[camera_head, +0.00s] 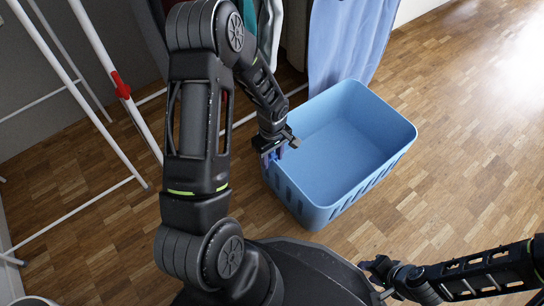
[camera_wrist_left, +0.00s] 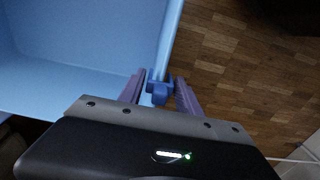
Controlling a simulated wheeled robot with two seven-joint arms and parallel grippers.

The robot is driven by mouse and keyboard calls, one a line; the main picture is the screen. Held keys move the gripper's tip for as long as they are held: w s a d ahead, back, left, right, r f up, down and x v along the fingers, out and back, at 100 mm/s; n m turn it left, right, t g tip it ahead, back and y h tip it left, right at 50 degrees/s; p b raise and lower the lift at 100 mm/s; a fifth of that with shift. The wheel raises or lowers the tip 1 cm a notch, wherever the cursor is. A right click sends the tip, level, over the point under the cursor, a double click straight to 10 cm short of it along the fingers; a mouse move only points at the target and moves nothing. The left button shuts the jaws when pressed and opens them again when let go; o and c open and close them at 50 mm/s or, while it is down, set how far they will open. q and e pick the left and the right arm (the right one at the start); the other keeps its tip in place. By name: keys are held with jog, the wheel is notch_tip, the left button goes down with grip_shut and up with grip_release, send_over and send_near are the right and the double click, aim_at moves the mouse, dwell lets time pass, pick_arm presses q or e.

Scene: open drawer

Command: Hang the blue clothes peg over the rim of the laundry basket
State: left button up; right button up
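The light blue laundry basket (camera_head: 355,140) stands on the floor, and its rim (camera_wrist_left: 170,40) crosses the left wrist view. The darker blue clothes peg (camera_wrist_left: 159,91) sits at the rim and appears to straddle the basket wall. My left gripper (camera_head: 277,156) is at the basket's left rim. Its two fingers (camera_wrist_left: 160,84) stand on either side of the peg, with a small gap showing, so it looks open around it. In the head view the peg is mostly hidden by the gripper. My right gripper (camera_head: 374,279) is low at the right, away from the basket, apparently empty.
A white drying rack (camera_head: 95,115) with a red joint stands at the left. A light blue cloth (camera_head: 345,45) and other clothes hang behind the basket. The wooden floor (camera_head: 470,150) right of the basket is clear.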

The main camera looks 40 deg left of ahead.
pick_arm(q)
jog(key=o, duration=0.3)
jog(key=shift+o, duration=0.2)
notch_tip(320, 180, up, 8)
jog(key=p, duration=0.3)
jog(key=shift+f, duration=0.1)
dwell(0.5)
